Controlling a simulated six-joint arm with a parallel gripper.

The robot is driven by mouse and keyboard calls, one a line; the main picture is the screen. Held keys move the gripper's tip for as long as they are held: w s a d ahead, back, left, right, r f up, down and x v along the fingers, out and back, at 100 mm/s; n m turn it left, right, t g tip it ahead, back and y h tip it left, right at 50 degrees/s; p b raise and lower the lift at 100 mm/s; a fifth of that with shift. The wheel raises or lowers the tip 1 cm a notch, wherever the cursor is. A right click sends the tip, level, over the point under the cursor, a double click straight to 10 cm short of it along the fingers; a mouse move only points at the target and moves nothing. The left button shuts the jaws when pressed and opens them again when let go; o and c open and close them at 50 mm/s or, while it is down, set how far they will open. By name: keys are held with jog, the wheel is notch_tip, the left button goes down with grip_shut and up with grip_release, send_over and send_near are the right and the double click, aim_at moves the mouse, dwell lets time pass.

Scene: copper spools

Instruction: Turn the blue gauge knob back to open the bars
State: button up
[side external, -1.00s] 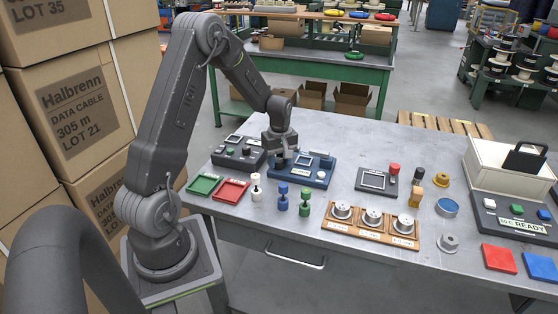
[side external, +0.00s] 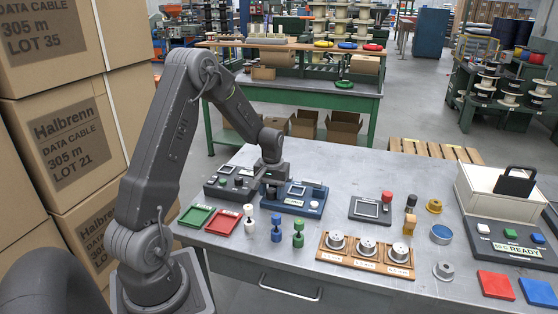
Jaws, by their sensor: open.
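The blue gauge (side external: 298,203) is a dark blue box near the back left of the table, with a small screen and a pale label on top. My gripper (side external: 269,190) points down at the gauge's left end, with its jaws open. The gauge knob is not clear behind and between the fingers. I cannot tell whether the fingers touch it. The bars are too small to make out.
A dark grey box with buttons (side external: 224,189) stands close on the left of the gauge. Green (side external: 194,216) and red (side external: 222,222) trays lie in front of it. White (side external: 249,221), blue (side external: 277,228) and green (side external: 298,233) spools stand in front. A wooden rack (side external: 364,257) holds metal spools.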

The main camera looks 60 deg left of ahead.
aim_at(273, 192)
jog(key=m, duration=0.7)
notch_tip(273, 192, up, 14)
jog(key=d+r, duration=0.1)
jog(key=s+d+r+t, duration=0.1)
jog(key=s+d+r, duration=0.2)
jog(key=d, duration=0.6)
jog(key=s+d+r+m+t, duration=0.1)
jog(key=s+d+r, duration=0.3)
jog(key=d, duration=0.6)
jog(key=shift+s+r+t+y, duration=0.3)
jog(key=shift+t+y, duration=0.1)
jog(key=shift+t, duration=0.4)
